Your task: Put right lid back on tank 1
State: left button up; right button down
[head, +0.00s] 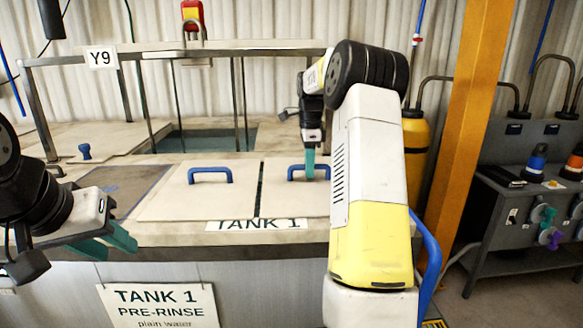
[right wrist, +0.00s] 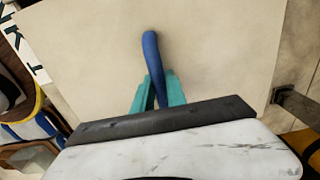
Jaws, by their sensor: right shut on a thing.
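The right lid (head: 290,198) is a pale flat panel at the right of tank 1 (head: 352,262), beside the left lid (head: 180,205). A narrow dark gap runs between the two lids. My right gripper (head: 310,164) is shut on the right lid's blue handle (head: 296,173). In the right wrist view the teal fingers (right wrist: 158,92) sit either side of the handle (right wrist: 151,48), above the lid (right wrist: 225,50). My arm hides the lid's right part; I cannot tell whether it is fully seated. My left gripper (head: 108,243) is open and empty at the front left.
An open tank with water (head: 205,140) lies behind, under a frame marked Y9 (head: 101,57). A grey panel (head: 118,190) lies left of the left lid. An orange post (head: 465,130) and a bench with pumps (head: 530,190) stand at the right.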

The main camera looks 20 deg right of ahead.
jog(key=c, duration=1.3)
grip_release()
jog(key=shift+c, duration=0.2)
notch_tip(320, 180, up, 11)
jog(key=s+a+r+n+t, duration=0.2)
jog(key=s+a+r+n, duration=0.3)
jog(key=s, duration=0.2)
jog(key=s+a+f+n+t, duration=0.1)
jog(key=s+a+f+n, duration=0.2)
jog(key=s, duration=0.5)
jog(key=s+a+f+n+t+y, duration=0.1)
jog(key=s+a+f+n, duration=0.2)
jog(key=s+a+n, duration=0.2)
jog(key=s+a+f+n+t+y, duration=0.1)
jog(key=s+a+f+n, duration=0.3)
jog(key=s+n, duration=0.4)
jog(key=s+t, duration=0.1)
jog(key=s, duration=0.3)
jog(key=shift+f, duration=0.1)
